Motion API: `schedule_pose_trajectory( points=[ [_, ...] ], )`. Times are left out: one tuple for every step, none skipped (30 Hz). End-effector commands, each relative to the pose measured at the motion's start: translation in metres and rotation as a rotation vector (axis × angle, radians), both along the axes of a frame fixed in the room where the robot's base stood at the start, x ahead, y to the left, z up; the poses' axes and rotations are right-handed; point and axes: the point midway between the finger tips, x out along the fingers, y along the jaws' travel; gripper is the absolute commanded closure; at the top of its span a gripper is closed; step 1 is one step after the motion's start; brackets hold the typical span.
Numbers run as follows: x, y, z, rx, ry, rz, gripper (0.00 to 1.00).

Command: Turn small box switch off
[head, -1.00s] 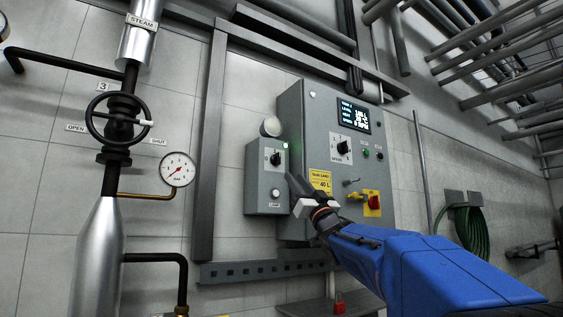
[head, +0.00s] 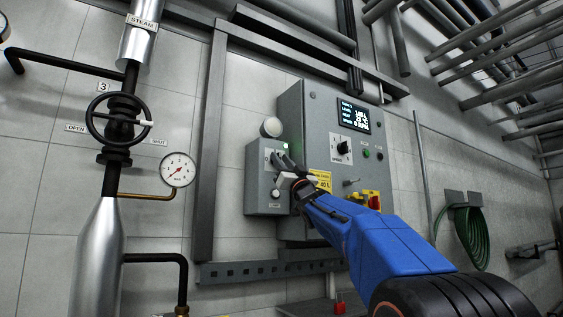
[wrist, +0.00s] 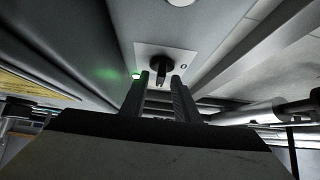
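The small grey box (head: 256,206) is on the wall, left of the large grey cabinet. Its dark rotary switch (wrist: 161,68) sits on a pale plate with an "0" mark to its right in the wrist view. In the head view my fingers cover most of the switch. My gripper (wrist: 161,76) is open, with a gap between its two dark fingers. The fingertips are on either side of the switch's lower part in the wrist view; I cannot tell whether they touch it. My gripper also shows in the head view (head: 280,158).
The large cabinet (head: 293,130) has a display (head: 354,115), a speed knob (head: 344,147) and a red switch on yellow (head: 374,201). A round white lamp (head: 271,127) is above the small box. A steam pipe with a handwheel (head: 118,120) stands left.

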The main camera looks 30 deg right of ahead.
Motion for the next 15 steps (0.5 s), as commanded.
schedule_pose_trajectory(
  points=[
    [0.0001,0.0000,0.0000,0.000,0.000,0.000,0.72],
    [0.0001,0.0000,-0.0001,0.000,0.000,0.000,0.72],
    [0.0001,0.0000,-0.0001,0.000,0.000,0.000,0.72],
    [0.0000,0.0000,-0.0001,0.000,0.000,0.000,0.72],
    [0.0000,0.0000,-0.0001,0.000,0.000,0.000,0.72],
    [0.0000,0.0000,-0.0001,0.000,0.000,0.000,0.81],
    [0.0000,0.0000,-0.0001,0.000,0.000,0.000,0.89],
    [0.0001,0.0000,-0.0002,0.000,0.000,0.000,0.96],
    [0.0000,0.0000,-0.0001,0.000,0.000,0.000,1.00],
    [0.0000,0.0000,-0.0003,0.000,0.000,0.000,1.00],
    [0.0000,0.0000,-0.0003,0.000,0.000,0.000,1.00],
    [0.0000,0.0000,-0.0003,0.000,0.000,0.000,1.00],
    [0.0000,0.0000,-0.0003,0.000,0.000,0.000,1.00],
    [0.0000,-0.0001,-0.0003,-0.001,0.000,0.000,1.00],
    [0.0001,-0.0002,-0.0004,-0.003,0.000,0.000,1.00]
  ],
)
